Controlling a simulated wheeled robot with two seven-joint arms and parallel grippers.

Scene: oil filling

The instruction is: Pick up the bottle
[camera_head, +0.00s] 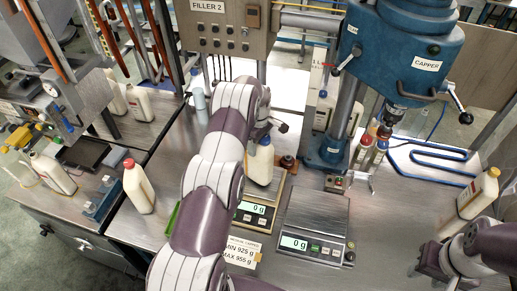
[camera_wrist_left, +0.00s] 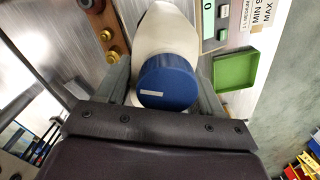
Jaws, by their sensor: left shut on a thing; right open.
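A white bottle with a blue cap (camera_head: 261,163) stands upright at the back of the left scale in the head view. My left gripper (camera_head: 272,127) is shut on it near the cap. The blue cap (camera_wrist_left: 168,82) fills the middle of the left wrist view, with a finger on each side of the bottle. Whether the bottle's base touches anything is hard to tell. My right gripper (camera_head: 440,268) is partly in view at the lower right, open and away from the bottles.
The left scale (camera_head: 258,212) and right scale (camera_head: 315,222) both read 0 g. A red-capped bottle (camera_head: 138,187) stands at left, another bottle (camera_head: 478,194) at right. The blue capper (camera_head: 400,50) rises behind. A green tray (camera_wrist_left: 236,69) lies beside the left scale.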

